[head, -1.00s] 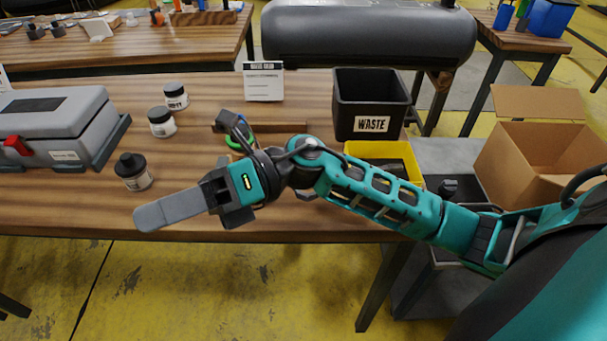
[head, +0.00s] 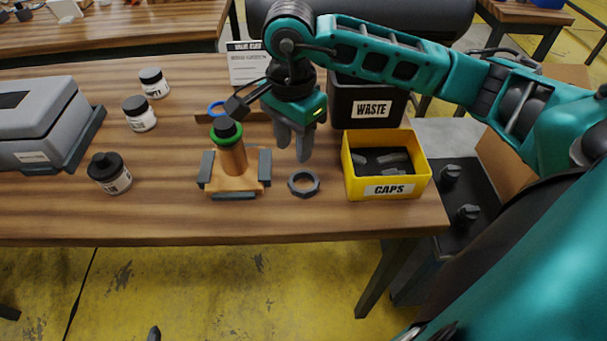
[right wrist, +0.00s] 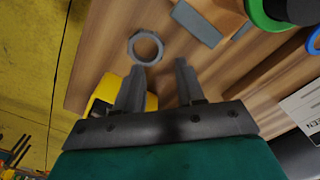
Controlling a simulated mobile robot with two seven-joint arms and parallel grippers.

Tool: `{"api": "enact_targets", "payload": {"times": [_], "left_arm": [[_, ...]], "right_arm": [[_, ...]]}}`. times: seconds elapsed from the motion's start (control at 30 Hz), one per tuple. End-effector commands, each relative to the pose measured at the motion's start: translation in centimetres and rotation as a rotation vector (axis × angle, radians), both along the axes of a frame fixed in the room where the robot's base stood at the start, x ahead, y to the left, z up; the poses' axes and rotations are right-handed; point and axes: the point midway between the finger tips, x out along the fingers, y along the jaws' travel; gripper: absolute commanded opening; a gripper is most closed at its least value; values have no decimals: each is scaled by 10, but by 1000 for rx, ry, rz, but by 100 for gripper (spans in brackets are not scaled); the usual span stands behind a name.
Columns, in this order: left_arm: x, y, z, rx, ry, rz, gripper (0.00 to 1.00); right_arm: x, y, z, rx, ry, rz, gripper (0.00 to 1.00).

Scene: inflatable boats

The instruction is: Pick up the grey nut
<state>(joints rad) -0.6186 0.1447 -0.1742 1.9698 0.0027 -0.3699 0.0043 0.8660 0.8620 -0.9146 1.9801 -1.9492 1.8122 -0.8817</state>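The grey nut (head: 303,194) lies flat on the wooden table near its front edge, between the orange fixture and the yellow caps bin. It is a ring with an open hole, and it also shows in the right wrist view (right wrist: 131,46). My right gripper (head: 293,150) points down just above and behind the nut, its two fingers apart with nothing between them. In the right wrist view the nut is just beyond the fingertips (right wrist: 160,67), nearer the left finger. A small dark tip at the bottom edge of the head view may be my left gripper; its state is hidden.
The orange fixture (head: 240,183) with a post and green ring stands left of the nut. The yellow caps bin (head: 385,190) is right of it, the black waste bin (head: 342,112) behind. Several jars and a grey case (head: 35,125) are further left. Bare table lies before the nut.

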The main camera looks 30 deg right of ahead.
Motion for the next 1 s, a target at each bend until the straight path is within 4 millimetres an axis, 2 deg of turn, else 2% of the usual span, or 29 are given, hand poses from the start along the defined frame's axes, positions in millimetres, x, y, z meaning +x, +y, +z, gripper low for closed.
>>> {"api": "enact_targets", "payload": {"times": [0.1,0.27,0.5,0.6,0.87,1.0], "left_arm": [[0,-1,-1,0,3,-1,86],[0,-1,-1,-2,3,-2,86],[0,-1,-1,-2,1,-2,86],[0,-2,-1,-3,0,-3,86],[0,-2,-1,-3,0,-3,86],[1,-2,0,-3,-1,-3,86]], "right_arm": [[0,1,-16,1,2,1,39],[-1,1,-26,1,2,0,39],[-3,0,-62,2,4,-1,39],[-2,0,-71,4,2,-1,39],[-2,0,-74,3,-1,0,39],[-2,0,-74,3,-1,0,26]]}}
